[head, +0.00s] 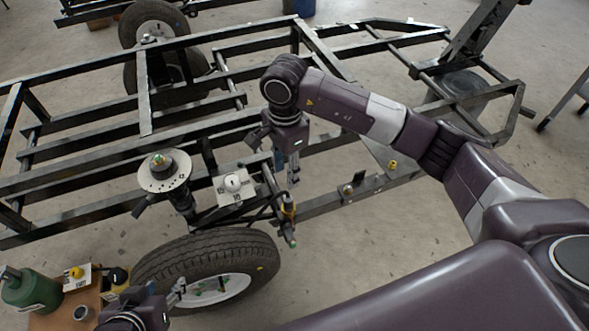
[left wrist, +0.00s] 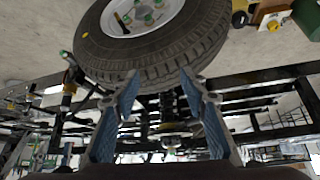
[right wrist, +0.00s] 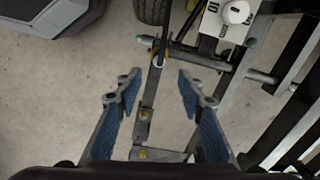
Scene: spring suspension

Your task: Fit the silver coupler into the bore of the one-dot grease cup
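I cannot make out dots on any part, so I cannot tell which is the one-dot grease cup. A small grey cup (head: 82,313) with a dark opening stands on the brown table at the lower left. I cannot pick out the silver coupler for certain. My left gripper (head: 177,288) is beside the tyre, to the right of that table; its fingers are apart and empty in the left wrist view (left wrist: 160,88). My right gripper (head: 293,172) points down over the frame; its fingers are apart with only floor and frame between them in the right wrist view (right wrist: 160,85).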

